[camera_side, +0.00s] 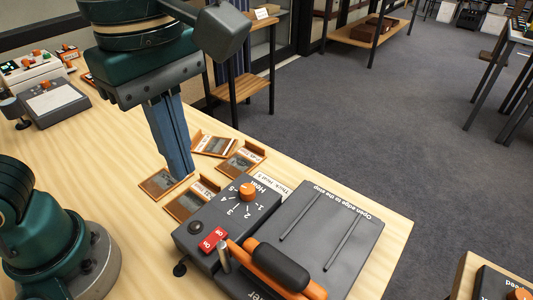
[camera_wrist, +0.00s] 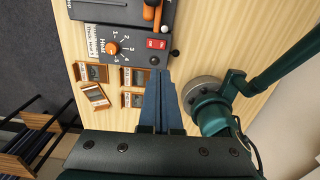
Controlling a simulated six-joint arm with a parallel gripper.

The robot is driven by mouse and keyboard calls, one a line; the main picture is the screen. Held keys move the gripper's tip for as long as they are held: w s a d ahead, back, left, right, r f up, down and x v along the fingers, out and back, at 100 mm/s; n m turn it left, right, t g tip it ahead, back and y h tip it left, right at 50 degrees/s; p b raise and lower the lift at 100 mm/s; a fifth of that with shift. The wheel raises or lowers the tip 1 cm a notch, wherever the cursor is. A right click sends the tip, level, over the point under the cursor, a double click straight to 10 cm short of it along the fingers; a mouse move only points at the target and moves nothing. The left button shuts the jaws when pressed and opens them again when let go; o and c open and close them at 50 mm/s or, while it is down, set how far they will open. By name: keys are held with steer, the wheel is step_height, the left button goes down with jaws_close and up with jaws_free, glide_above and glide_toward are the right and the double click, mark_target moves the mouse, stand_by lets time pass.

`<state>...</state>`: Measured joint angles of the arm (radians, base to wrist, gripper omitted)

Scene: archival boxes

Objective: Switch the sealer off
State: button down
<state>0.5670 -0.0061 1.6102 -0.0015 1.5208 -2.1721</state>
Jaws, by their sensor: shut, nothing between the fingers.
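The sealer (camera_side: 187,231) is a dark grey unit at the table's front right. It has an orange heat dial (camera_side: 247,191), a red switch (camera_side: 213,239) with white lettering and an orange lever with a black grip (camera_side: 277,264). Which way the switch is set I cannot tell. The wrist view shows the red switch (camera_wrist: 157,44) at the top, just beyond my fingertips, and the dial (camera_wrist: 112,47) to its left. My gripper (camera_side: 181,178) is shut and empty, pointing down over the small wooden frames behind the sealer, apart from the switch.
Several small wooden frames (camera_side: 209,144) lie beside the sealer. A flat plate (camera_side: 325,236) adjoins it on the right. A white device (camera_side: 33,72) and a grey device (camera_side: 54,104) stand at the far left. Bare table lies between them and my gripper.

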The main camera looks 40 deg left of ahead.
mark_target(206, 246)
steer(key=shift+s+d+f, duration=0.2)
steer(key=shift+d+f, duration=0.05)
steer(key=shift+d, duration=0.05)
step_height(206, 246, down, 14)
stand_by(0.8)
steer(key=shift+s+f, duration=0.1)
steer(key=shift+f, duration=0.1)
stand_by(0.4)
